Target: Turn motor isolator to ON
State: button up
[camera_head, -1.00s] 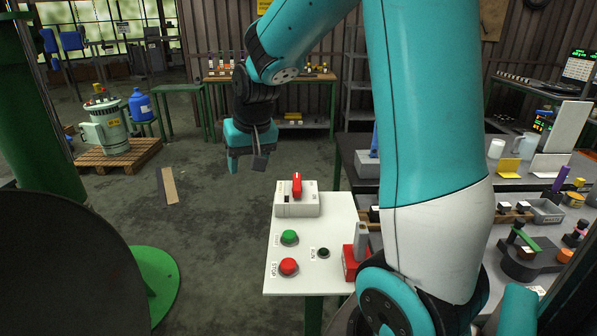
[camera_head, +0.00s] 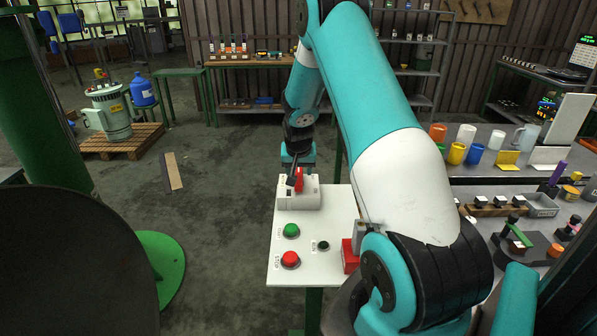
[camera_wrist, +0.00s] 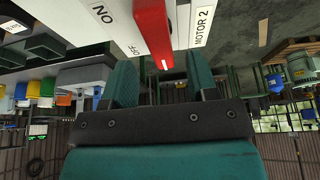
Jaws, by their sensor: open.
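The motor isolator (camera_head: 298,198) is a white box with a red rotary handle (camera_head: 299,180) at the back of the white panel. In the wrist view the red handle (camera_wrist: 153,32) points with its white mark at the OFF label (camera_wrist: 134,49); the ON label (camera_wrist: 102,13) is to its left. My gripper (camera_head: 294,178) is at the handle in the head view, partly hidden behind it. In the wrist view my gripper (camera_wrist: 160,82) is open, its two teal fingers apart, with the handle's end in line with the gap. Contact cannot be told.
The white panel (camera_head: 262,260) also carries a green button (camera_head: 291,230), a red STOP button (camera_head: 290,259) and a small dark button (camera_head: 323,245). A red block (camera_head: 350,256) stands at its right edge. A workbench with cups (camera_head: 466,134) is to the right.

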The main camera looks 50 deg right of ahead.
aim_at(299, 176)
jog(key=shift+p+x, duration=0.35)
jog(key=shift+x, duration=1.6)
jog(key=c, duration=0.9)
